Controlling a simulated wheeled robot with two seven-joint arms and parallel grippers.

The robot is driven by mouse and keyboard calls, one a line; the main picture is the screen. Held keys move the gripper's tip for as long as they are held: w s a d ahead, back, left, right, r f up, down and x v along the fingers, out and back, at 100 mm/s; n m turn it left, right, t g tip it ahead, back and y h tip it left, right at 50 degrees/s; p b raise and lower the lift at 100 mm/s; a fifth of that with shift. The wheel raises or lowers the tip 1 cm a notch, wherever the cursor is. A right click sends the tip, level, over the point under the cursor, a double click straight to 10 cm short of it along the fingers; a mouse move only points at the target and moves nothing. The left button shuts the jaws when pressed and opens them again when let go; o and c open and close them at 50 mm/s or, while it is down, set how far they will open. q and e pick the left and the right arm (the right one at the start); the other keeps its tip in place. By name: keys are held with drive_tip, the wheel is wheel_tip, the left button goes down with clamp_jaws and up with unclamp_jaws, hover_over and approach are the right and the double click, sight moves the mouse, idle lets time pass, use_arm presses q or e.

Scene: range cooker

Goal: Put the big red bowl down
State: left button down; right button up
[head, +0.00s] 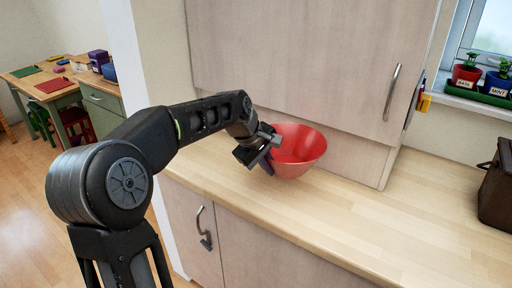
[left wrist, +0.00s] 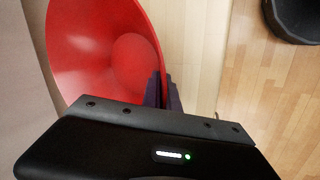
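The big red bowl (head: 301,150) is at the left part of the wooden counter, close to the cabinet front, with its opening up. It also shows at the upper left of the left wrist view (left wrist: 95,50). My left gripper (head: 266,160) is at the bowl's near left rim. In the left wrist view its two dark fingers (left wrist: 163,90) are close together with the rim between them. The bowl's base is at the counter surface or just above it; I cannot tell which. My right gripper is not in view.
The wooden counter (head: 420,215) is clear to the right of the bowl. A dark brown item (head: 497,190) stands at its right edge. Potted herbs (head: 466,75) sit on the windowsill. A pale cabinet (head: 290,60) rises behind the bowl.

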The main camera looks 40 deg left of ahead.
use_arm(q)
drive_tip(key=s+d+m+g+h+p, duration=0.1)
drive_tip(key=d+m+g+h+p, duration=0.1)
drive_tip(key=d+m+p, duration=0.3)
drive_tip(key=s+d+m+g+h+p, duration=0.2)
drive_tip(key=d+m+p, duration=0.3)
drive_tip(key=d+m, duration=0.5)
drive_tip(key=d+g, duration=0.1)
drive_tip(key=d, duration=0.1)
drive_tip(key=shift+d+f, duration=0.3)
drive_tip(key=shift+f, duration=0.05)
